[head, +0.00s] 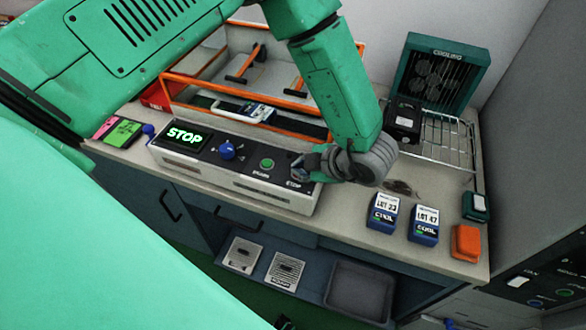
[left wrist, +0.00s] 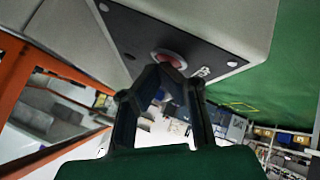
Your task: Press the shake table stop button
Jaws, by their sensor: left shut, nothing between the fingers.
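The shake table's control panel (head: 235,163) stands on the counter. Its display (head: 184,137) reads STOP in green letters. A blue knob (head: 228,151) and a green button (head: 267,163) sit along the panel. My left gripper (head: 304,172) is at the panel's right end, beside the STOP label, and hides the stop button in the head view. In the left wrist view the red stop button (left wrist: 170,60) shows just beyond the closed fingertips (left wrist: 160,73). The fingers are shut and empty. I cannot tell whether they touch the button. My right gripper is not in view.
An orange-framed shaker (head: 292,124) stands behind the panel. Two blue COOL boxes, one LOT 23 (head: 382,212) and one LOT 47 (head: 423,224), stand to the right. An orange block (head: 465,243) is near the counter's right edge. A cooling unit (head: 437,80) stands at the back right.

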